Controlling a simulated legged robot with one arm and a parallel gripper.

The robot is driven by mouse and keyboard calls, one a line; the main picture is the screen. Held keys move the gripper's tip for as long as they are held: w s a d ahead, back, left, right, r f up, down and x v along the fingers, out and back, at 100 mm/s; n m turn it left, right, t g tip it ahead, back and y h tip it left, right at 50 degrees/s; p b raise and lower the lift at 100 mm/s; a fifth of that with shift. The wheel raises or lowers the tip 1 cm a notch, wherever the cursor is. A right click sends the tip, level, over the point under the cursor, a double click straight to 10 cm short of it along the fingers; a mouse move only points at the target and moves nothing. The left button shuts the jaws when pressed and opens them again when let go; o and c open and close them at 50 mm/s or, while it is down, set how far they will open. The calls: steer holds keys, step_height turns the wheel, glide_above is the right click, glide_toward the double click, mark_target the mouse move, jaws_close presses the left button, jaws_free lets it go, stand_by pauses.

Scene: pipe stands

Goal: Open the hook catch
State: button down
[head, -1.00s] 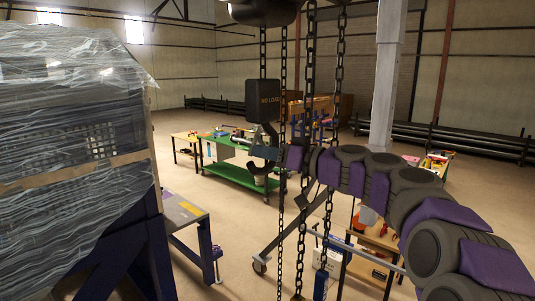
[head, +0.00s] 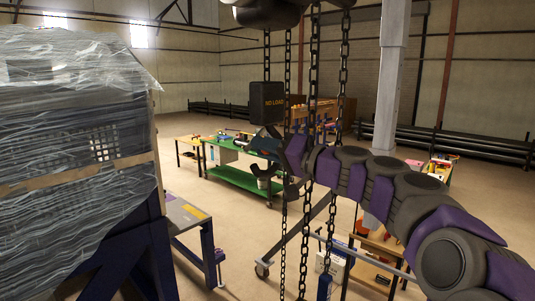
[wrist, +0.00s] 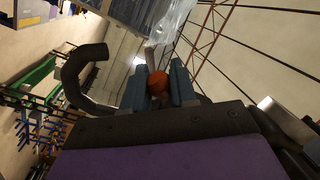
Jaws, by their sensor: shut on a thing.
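My gripper (head: 277,146) is at the block's lower end, above the hook. In the wrist view its two blue-grey fingers (wrist: 159,86) are closed around an orange-red knob (wrist: 158,89), beside the hook. I cannot see clearly how the knob joins the catch.
Chains (head: 313,130) hang beside my arm. A plastic-wrapped crate (head: 70,130) on a dark stand fills the left. A green workbench (head: 240,178) stands behind, a wooden cart (head: 375,255) at the lower right, and a grey column (head: 389,90) at the back right. Open floor lies between.

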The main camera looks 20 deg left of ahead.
mark_target(264, 130)
steer(key=m, duration=0.1)
steer(key=r+m+p, duration=0.1)
steer(key=r+m, duration=0.1)
steer(key=m, duration=0.1)
steer(key=shift+s+a+t, duration=0.15)
steer(key=shift+s+t, duration=0.15)
steer(key=shift+r+m+p, duration=0.5)
steer(key=shift+m+p, duration=0.3)
steer(key=shift+m, duration=0.3)
steer(key=r+m+t+p, duration=0.1)
steer(key=m, duration=0.1)
steer(key=shift+r+m+p, duration=0.15)
steer(key=shift+m+p, duration=0.15)
steer(key=shift+m, duration=0.1)
steer(key=shift+w+r+m+t+p, duration=0.2)
steer(key=shift+m+p, duration=0.2)
steer(key=shift+m, duration=0.2)
steer(key=shift+w+r+m+t+p, duration=0.1)
steer(key=shift+m+t+p, duration=0.1)
steer(key=shift+m+p, duration=0.3)
steer(key=shift+m, duration=0.3)
